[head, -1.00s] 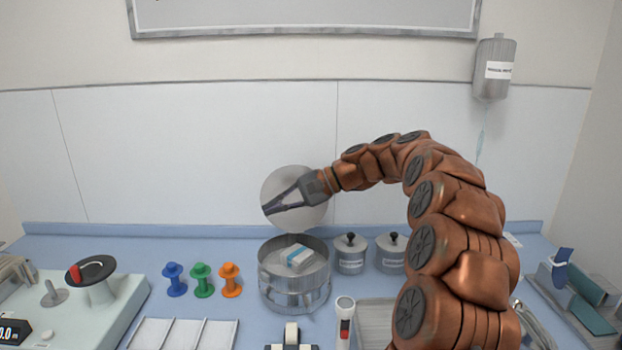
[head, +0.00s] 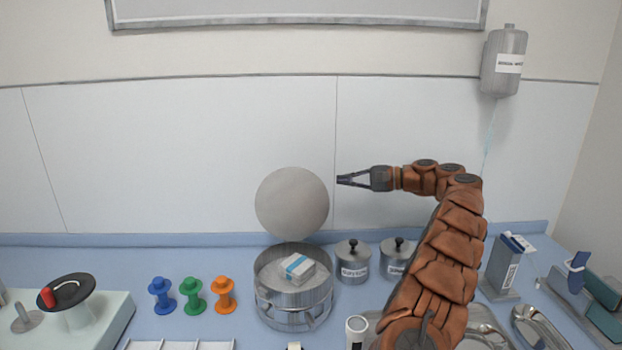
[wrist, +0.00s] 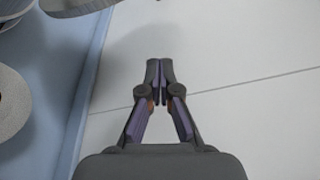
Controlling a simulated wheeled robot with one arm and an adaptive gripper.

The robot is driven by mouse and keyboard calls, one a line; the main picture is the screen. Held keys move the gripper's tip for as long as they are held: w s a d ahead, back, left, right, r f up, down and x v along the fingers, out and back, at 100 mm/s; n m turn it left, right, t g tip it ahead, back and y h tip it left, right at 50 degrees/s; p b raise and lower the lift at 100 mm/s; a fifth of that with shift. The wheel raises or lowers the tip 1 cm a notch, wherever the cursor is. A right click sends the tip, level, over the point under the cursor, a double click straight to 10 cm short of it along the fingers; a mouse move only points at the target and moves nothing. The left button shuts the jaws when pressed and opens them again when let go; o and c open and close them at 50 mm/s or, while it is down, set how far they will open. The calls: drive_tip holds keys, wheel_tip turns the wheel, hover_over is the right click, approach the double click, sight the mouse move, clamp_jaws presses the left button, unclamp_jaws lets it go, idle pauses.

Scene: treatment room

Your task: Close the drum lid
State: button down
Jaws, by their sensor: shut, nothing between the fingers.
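The drum (head: 293,306) is a round metal container on the blue counter, with a white and blue packet (head: 297,267) inside it. Its round grey lid (head: 292,204) stands open, upright at the drum's back edge. My gripper (head: 340,180) is to the right of the lid's upper right edge, pointing left, a small gap apart from it in the head view. In the wrist view my gripper (wrist: 160,64) has its fingertips together with nothing between them. A metal rim, which I cannot identify for certain, shows at the top left of the wrist view.
Two lidded metal jars (head: 353,263) stand right of the drum. Blue, green and orange spools (head: 193,296) stand to its left. A white cylinder (head: 356,332) is in front, and metal trays (head: 540,326) lie at right.

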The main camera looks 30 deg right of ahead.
sight(312, 180)
drive_tip(key=shift+w+a+r+p, duration=0.1)
drive_tip(key=shift+w+a+p, duration=0.45)
drive_tip(key=shift+a, duration=0.9)
drive_tip(key=shift+w+a+p, duration=0.4)
drive_tip(key=shift+w+a, duration=0.2)
drive_tip(key=shift+a, duration=0.9)
drive_tip(key=shift+w+a+r+p, duration=0.1)
drive_tip(key=shift+w+a+p, duration=0.45)
drive_tip(key=shift+a, duration=1)
drive_tip(key=shift+s+f+b, duration=0.1)
drive_tip(key=shift+b, duration=0.35)
